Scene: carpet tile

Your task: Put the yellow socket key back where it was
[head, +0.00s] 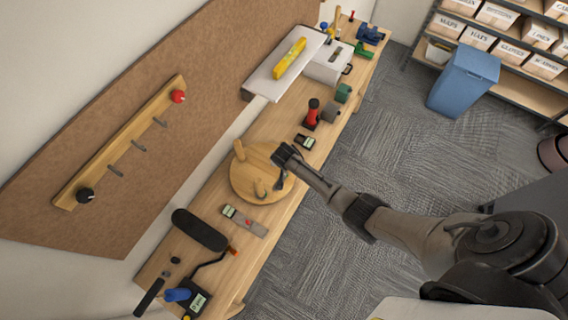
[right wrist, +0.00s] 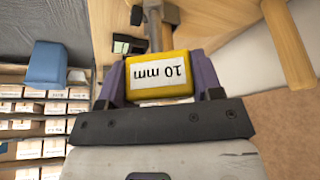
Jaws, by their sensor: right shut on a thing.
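The yellow socket key (right wrist: 160,78) is in my right gripper (right wrist: 160,85), its handle between the two jaws in the right wrist view. Its white label reads "10 mm", upside down in the picture. A grey shaft runs from the handle toward the top of that view. My left gripper is not in view.
A blue bin (head: 463,80) stands on the carpet.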

